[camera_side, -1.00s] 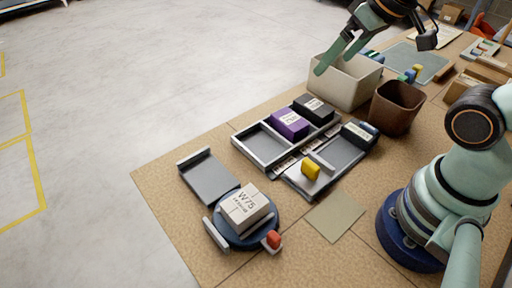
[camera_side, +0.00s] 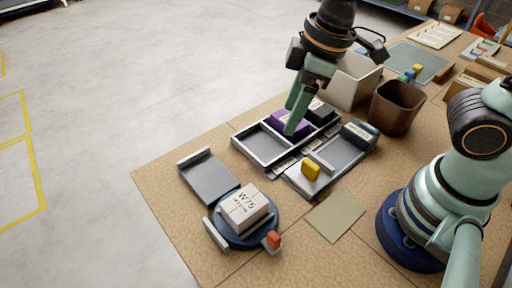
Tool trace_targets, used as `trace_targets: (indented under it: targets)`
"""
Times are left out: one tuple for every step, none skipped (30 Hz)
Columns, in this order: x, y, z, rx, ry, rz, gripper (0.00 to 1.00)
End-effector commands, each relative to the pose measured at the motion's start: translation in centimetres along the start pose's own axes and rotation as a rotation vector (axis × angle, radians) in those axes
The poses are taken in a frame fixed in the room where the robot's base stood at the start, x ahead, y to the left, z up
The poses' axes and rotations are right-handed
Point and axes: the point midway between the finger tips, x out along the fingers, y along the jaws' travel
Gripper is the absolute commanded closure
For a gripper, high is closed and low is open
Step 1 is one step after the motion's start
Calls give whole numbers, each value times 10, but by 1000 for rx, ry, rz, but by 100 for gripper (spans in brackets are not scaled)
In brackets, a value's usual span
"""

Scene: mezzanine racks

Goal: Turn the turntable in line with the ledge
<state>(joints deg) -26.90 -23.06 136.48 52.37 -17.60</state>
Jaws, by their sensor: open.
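The turntable (camera_side: 238,238) is a round blue disc near the front left of the table. A white box marked W75 (camera_side: 244,207) sits on it. A grey rail (camera_side: 215,235) runs along the disc's left side, and a red knob (camera_side: 273,239) stands at its right front edge. The ledge, which I take to be the grey tray (camera_side: 208,177) with a raised far end, lies just behind the disc, close to it. My gripper (camera_side: 292,131) is open, its fingers pointing down at the purple block in the divided tray, well behind and right of the turntable. Whether it touches that block cannot be told.
The divided tray (camera_side: 241,148) holds a purple block (camera_side: 278,123) and a black block (camera_side: 321,110). A cream bin (camera_side: 350,90) and a brown bin (camera_side: 396,108) stand behind. A flat tan square (camera_side: 335,216) lies right of the turntable.

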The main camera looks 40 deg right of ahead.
Motion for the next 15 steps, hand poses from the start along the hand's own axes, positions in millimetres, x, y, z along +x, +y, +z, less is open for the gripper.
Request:
trace_targets:
  targets:
    - [10,-25,-6,-126,-38,-33,38]
    - [14,-38,-8,-197,-55,-48,38]
    - [20,-55,-10,-288,-78,-68,38]
    - [24,-67,-11,-354,-94,-82,38]
    - [28,-79,-12,-417,-108,-95,38]
    - [33,-93,-11,-494,-127,-110,38]
    - [36,-103,-11,-546,-139,-120,38]
    - [39,-112,-10,-593,-151,-129,38]
    - [42,-122,-8,-648,-164,-140,38]
    - [44,-129,-7,-684,-171,-146,38]
    - [46,-134,-6,-714,-179,-152,38]
    - [47,-140,-5,-745,-185,-157,38]
    - [48,-143,-4,-764,-189,-160,38]
    - [49,-146,-4,-777,-192,-163,38]
    - [51,-148,-3,-788,-195,-165,38]
